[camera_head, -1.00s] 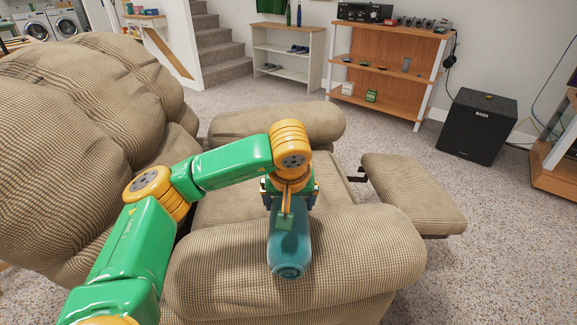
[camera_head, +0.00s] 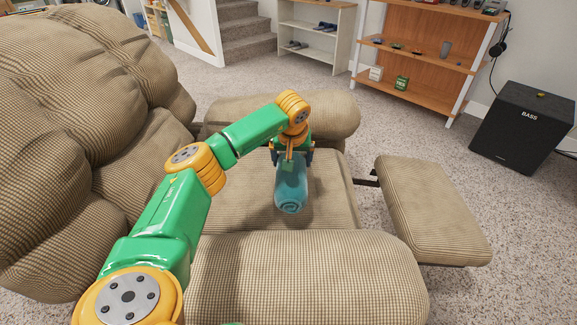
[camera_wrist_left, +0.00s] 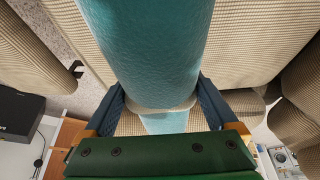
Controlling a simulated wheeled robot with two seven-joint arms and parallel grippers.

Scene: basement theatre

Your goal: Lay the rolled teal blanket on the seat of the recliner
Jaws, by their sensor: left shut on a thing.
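The rolled teal blanket (camera_head: 291,187) is in my left gripper (camera_head: 291,155), over the seat (camera_head: 235,195) of the tan checked recliner. Its spiral end faces the head camera. In the left wrist view the blanket (camera_wrist_left: 150,45) runs between the two dark fingers of the left gripper (camera_wrist_left: 160,105), with a pale band around it. I cannot tell whether its underside touches the seat. My right gripper is in neither view.
The near armrest (camera_head: 310,275) and far armrest (camera_head: 285,112) flank the seat. The backrest (camera_head: 75,120) is at left, the raised footrest (camera_head: 435,210) at right. A black speaker (camera_head: 525,127) and shelves (camera_head: 420,50) stand beyond on the carpet.

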